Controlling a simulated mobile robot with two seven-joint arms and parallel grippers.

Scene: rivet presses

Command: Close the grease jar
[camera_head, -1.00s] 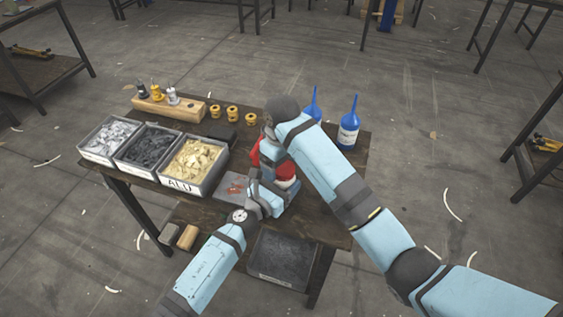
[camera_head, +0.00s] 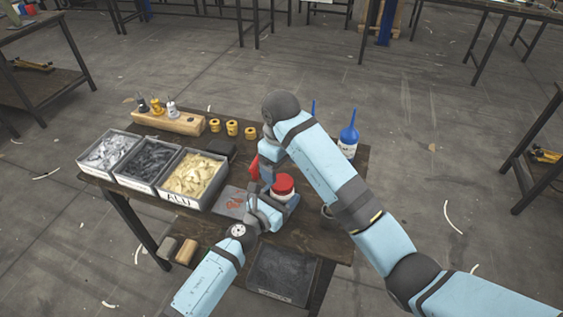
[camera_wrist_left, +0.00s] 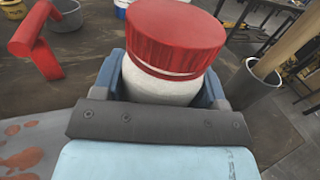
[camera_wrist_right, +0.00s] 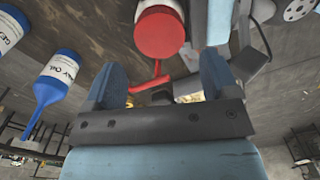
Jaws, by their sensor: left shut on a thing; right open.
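The grease jar is white with a ribbed red lid (camera_wrist_left: 175,38). My left gripper (camera_head: 277,202) is shut around the jar's white body (camera_wrist_left: 160,88), and the jar stands upright at the table's front right. The lid sits on top of the jar, with a thin pale line along its lower edge; I cannot tell whether it is screwed tight. The lid also shows in the head view (camera_head: 283,184). My right gripper (camera_wrist_right: 162,82) is open and empty, apart from the lid. In the head view its fingers are mostly hidden by its wrist.
A red lever-like part (camera_wrist_left: 35,42) stands close by the jar. Blue-tipped bottles (camera_head: 349,142) are at the right. Bins of parts (camera_head: 190,178), yellow rings (camera_head: 232,128) and a wooden block (camera_head: 170,122) fill the left and back. A grey cup (camera_wrist_left: 252,85) is beside the jar.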

